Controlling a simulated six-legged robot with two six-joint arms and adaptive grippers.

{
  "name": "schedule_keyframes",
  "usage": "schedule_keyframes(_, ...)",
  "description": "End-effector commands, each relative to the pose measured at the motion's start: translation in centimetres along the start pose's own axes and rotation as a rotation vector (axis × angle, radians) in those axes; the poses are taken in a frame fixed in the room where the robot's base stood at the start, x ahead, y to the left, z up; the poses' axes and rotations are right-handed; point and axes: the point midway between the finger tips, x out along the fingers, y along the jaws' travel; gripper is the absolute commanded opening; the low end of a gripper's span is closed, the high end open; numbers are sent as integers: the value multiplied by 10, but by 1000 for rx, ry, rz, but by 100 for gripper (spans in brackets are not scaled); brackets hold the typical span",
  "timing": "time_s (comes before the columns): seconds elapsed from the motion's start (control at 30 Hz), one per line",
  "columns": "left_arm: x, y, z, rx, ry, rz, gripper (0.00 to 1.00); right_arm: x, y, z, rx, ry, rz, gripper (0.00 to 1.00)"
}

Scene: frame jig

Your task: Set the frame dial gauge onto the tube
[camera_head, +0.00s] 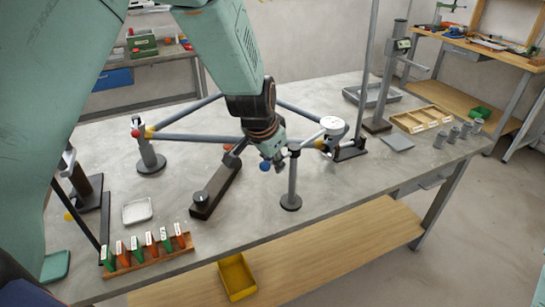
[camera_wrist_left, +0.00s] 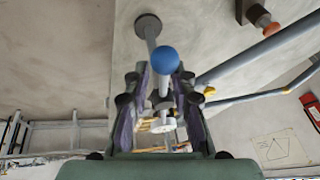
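A round, white-topped piece (camera_head: 332,124) that looks like the dial gauge stands at the right end of the tube frame. It also seems to show beyond my fingers in the left wrist view (camera_wrist_left: 167,125). A long grey tube (camera_head: 200,137) runs left from the middle of the frame. My left gripper (camera_head: 275,163) is low over the table, beside the top of a round-based post (camera_head: 291,182). Its fingers (camera_wrist_left: 163,85) are apart. A blue ball (camera_head: 265,167) lies in line with the gap between them (camera_wrist_left: 165,59); contact cannot be told. My right gripper is out of view.
A dark block stand (camera_head: 215,190) is left of the post. A rack of green and orange pieces (camera_head: 148,255) and a small white tray (camera_head: 137,210) are at the front left. A tall stand (camera_head: 388,85) and a wooden tray (camera_head: 420,118) are at the right.

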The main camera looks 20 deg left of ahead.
Motion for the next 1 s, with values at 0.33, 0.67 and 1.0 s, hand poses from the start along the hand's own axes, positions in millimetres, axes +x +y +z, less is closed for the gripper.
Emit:
schedule_keyframes(0.33, -1, -1, -2, 0, 4, -2, 34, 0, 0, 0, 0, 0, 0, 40)
schedule_keyframes(0.67, -42, -2, -3, 0, 9, -4, 34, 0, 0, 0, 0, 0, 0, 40)
schedule_keyframes(1.0, -102, -2, -1, 0, 6, -2, 34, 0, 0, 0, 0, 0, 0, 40)
